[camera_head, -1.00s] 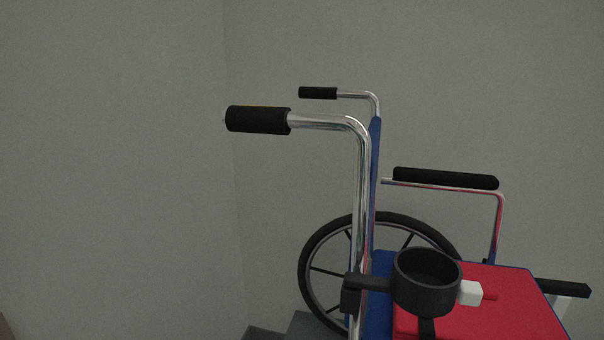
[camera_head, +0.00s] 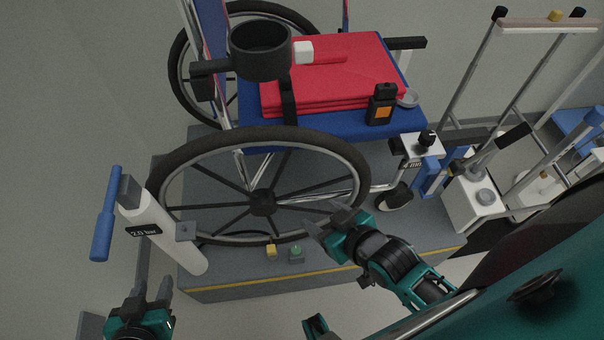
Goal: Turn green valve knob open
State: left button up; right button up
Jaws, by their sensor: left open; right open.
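A small green knob (camera_head: 296,249) sits on a dark grey block on the platform, just in front of the wheelchair's near wheel. Whether it is turned open is too small to tell. A yellow piece (camera_head: 271,250) stands just left of it. My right gripper (camera_head: 322,222) is open and empty, above and to the right of the knob in the picture, in front of the wheel. It is apart from the knob in the picture. My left gripper (camera_head: 153,290) is open and empty at the lower left, below the white pump.
A white pump (camera_head: 150,222) with a blue handle and a "2.0 bar" display stands left of the wheel. The wheelchair's wheel (camera_head: 262,203) rises behind the knob. The grey platform (camera_head: 225,284) has a yellow front edge. Walker-like frames and blue items crowd the right.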

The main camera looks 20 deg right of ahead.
aim_at(296, 250)
jog(key=k+l, duration=0.2)
jog(key=l, duration=0.15)
jog(key=k+l, duration=0.15)
jog(key=l, duration=0.2)
jog(key=j+z, duration=0.7)
jog(key=j, duration=0.2)
jog(key=j+z, duration=0.35)
jog(key=k+j, duration=0.05)
